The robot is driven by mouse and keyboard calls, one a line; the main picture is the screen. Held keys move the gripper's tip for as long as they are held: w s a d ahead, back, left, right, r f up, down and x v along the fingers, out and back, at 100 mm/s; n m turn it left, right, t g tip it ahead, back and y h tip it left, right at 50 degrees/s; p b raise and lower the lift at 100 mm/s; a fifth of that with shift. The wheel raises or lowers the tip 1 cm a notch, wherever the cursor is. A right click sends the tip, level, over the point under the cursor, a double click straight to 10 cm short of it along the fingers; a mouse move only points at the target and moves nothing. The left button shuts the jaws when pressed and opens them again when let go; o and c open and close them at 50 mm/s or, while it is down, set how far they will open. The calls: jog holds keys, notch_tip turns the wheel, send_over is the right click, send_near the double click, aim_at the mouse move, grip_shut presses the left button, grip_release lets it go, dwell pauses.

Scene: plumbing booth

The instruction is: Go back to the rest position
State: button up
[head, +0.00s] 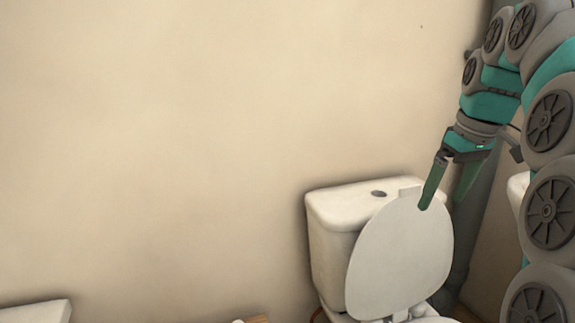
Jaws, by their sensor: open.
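My gripper (440,203) is at the right of the head view, pointing down, with its two green fingers apart and nothing seen between them. The left finger overlaps the upper right edge of the raised toilet lid (398,262) in the picture; I cannot tell if it touches. The white toilet lid stands up in front of the cistern (333,240). The toilet's bowl is mostly cut off by the bottom edge of the view.
The cistern has a round button (379,194) on top. A beige wall (180,130) fills the left and middle. A grey column stands behind my gripper.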

jog(key=s+a+f+m+g, duration=0.1)
jog(key=s+a+f, duration=0.3)
jog(key=s+f, duration=0.5)
jog(key=s+a+f+m+g, duration=0.1)
jog(key=s+a+f, duration=0.4)
jog(key=s+f, duration=0.4)
jog(key=s+a+f+m+g+h, duration=0.1)
jog(key=s+a+f+g, duration=0.1)
jog(key=s+a+f, duration=0.3)
jog(key=s+f, duration=0.4)
jog(key=s, duration=0.2)
jog(key=shift+s+m, duration=0.4)
jog(key=shift+f, duration=0.1)
